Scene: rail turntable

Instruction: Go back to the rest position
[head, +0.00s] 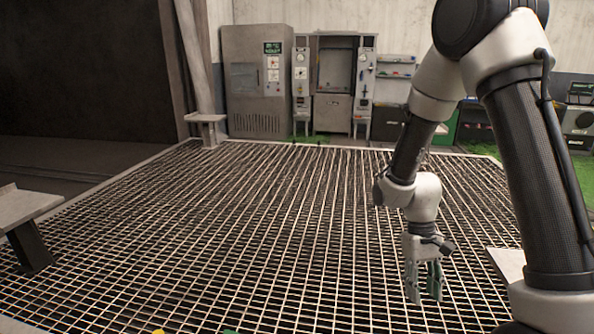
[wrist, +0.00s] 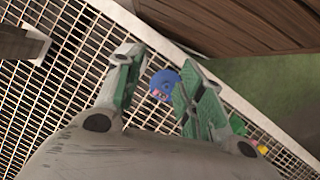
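My gripper (head: 424,284) hangs downward from my arm over the metal grating (head: 250,225), at the right of the head view. In the wrist view, my gripper (wrist: 152,88) has its two green-padded fingers spread apart. Nothing is held between them. A small blue round thing (wrist: 164,84) with a pink mark lies below, seen in the gap between the fingers. A yellow thing (wrist: 262,150) and a green thing (wrist: 237,125) show near the right finger, partly hidden.
Grey platforms stand at the left (head: 35,205), at the back (head: 208,118) and at the right (head: 508,264), beside my arm. Tall grey machines (head: 257,85) line the back wall. A wooden surface (wrist: 240,22) borders the grating in the wrist view. The grating's middle is clear.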

